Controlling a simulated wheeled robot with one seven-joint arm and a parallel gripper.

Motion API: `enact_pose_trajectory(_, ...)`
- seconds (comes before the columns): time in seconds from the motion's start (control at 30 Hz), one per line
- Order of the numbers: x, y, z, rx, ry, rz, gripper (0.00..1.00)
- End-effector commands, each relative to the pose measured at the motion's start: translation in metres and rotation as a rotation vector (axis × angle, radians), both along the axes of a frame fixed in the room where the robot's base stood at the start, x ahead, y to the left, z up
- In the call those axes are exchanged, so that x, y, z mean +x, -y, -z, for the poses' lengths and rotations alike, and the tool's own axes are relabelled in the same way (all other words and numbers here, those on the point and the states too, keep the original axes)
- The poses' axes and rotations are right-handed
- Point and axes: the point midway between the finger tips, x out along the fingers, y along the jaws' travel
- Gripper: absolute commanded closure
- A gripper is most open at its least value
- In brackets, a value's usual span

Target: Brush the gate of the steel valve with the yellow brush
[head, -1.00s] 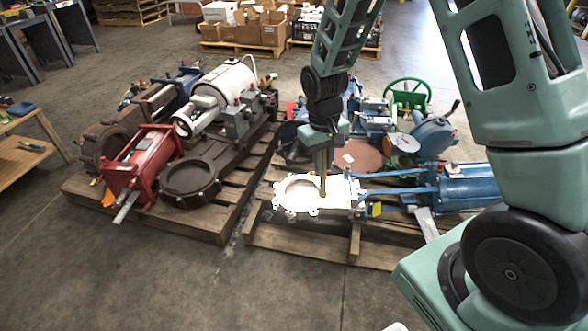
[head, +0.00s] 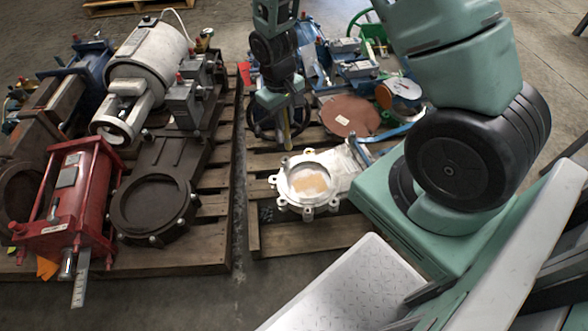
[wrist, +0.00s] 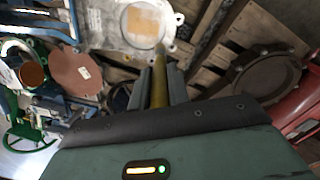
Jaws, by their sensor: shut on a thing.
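The steel valve (head: 283,187) is a pale flanged ring with bolt lugs, lying flat on the right pallet. Its gate (head: 308,184) shows inside the ring, grey-white with a tan patch. My gripper (head: 286,112) is shut on the yellow brush (head: 287,137), which points down at the valve's far edge in the head view. In the wrist view my gripper (wrist: 158,92) holds the brush (wrist: 159,72) between both fingers. The brush end lies near the rim of the valve (wrist: 112,35), beside the gate (wrist: 145,24). I cannot tell whether it touches.
A brown disc (head: 350,115) and blue machinery (head: 355,68) lie behind the valve. The left pallet (head: 215,205) carries a red actuator (head: 72,195), a dark round valve (head: 155,207) and a white motor (head: 148,55). Bare floor (head: 222,22) shows behind the pallets.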

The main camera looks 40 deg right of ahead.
Motion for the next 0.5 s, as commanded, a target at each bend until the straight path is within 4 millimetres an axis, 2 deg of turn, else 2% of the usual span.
enact_pose_trajectory(0.03,-0.006,0.003,0.042,-0.003,-0.002,-0.010,1.00)
enact_pose_trajectory(0.2,-0.022,0.011,0.110,-0.004,0.007,-0.049,1.00)
enact_pose_trajectory(0.33,-0.030,0.014,0.143,-0.002,0.015,-0.070,1.00)
enact_pose_trajectory(0.5,-0.037,0.016,0.163,0.002,0.020,-0.085,1.00)
